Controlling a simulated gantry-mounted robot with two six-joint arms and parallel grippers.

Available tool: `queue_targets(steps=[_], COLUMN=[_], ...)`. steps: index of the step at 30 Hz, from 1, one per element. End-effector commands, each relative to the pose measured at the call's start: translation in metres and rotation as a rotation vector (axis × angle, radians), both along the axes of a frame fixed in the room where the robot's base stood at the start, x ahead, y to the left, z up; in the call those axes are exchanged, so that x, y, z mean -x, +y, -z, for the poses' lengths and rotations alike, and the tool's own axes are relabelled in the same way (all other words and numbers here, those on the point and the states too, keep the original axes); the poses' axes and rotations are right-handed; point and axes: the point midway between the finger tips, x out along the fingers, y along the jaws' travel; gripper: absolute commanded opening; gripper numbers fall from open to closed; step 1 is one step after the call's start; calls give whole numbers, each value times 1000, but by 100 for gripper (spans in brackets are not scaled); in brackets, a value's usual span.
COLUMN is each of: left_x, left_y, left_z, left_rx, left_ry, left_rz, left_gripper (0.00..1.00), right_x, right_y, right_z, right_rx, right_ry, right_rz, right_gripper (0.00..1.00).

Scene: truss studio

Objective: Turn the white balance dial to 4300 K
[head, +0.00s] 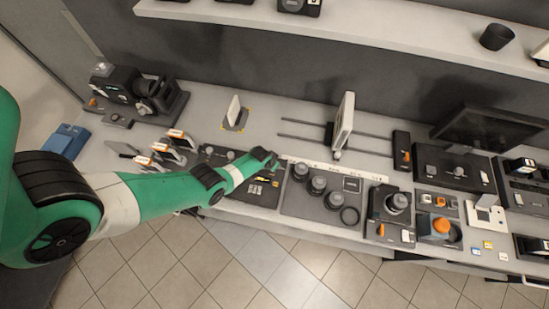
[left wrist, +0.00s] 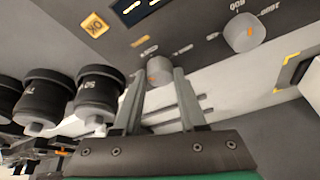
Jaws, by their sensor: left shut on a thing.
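My left gripper (head: 268,160) reaches over the dark control panel (head: 262,191) in the head view, with its arm coming from the left. In the left wrist view, my left gripper (left wrist: 157,78) has its fingertips on either side of a small grey dial (left wrist: 159,70) with an orange mark, and is shut on it. Small orange and white lettering is around this dial, too blurred to read. A second round grey dial (left wrist: 243,33) with white numbers around it sits apart on the same panel. The right gripper is not in view.
The panel has an orange OK button (left wrist: 95,23) and a dark display (left wrist: 140,8). Several black lenses (head: 317,184) stand on a tray just right of the gripper. Tilted orange-topped cards (head: 173,143) stand to its left. A white upright panel (head: 343,121) stands behind on rails.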

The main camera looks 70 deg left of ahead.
Motion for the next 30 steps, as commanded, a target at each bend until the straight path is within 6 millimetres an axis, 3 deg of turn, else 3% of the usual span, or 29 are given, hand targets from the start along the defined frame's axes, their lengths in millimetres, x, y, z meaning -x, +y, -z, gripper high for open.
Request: queue_targets(steps=[18,30], left_x=[2,2], left_y=[4,5], left_z=[3,1], left_rx=[-1,-3], left_ry=[-1,2], left_rz=[550,734], left_gripper=[0,0], right_x=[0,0], right_y=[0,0], right_z=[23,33], right_rx=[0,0], right_ry=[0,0], right_rz=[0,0], right_gripper=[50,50])
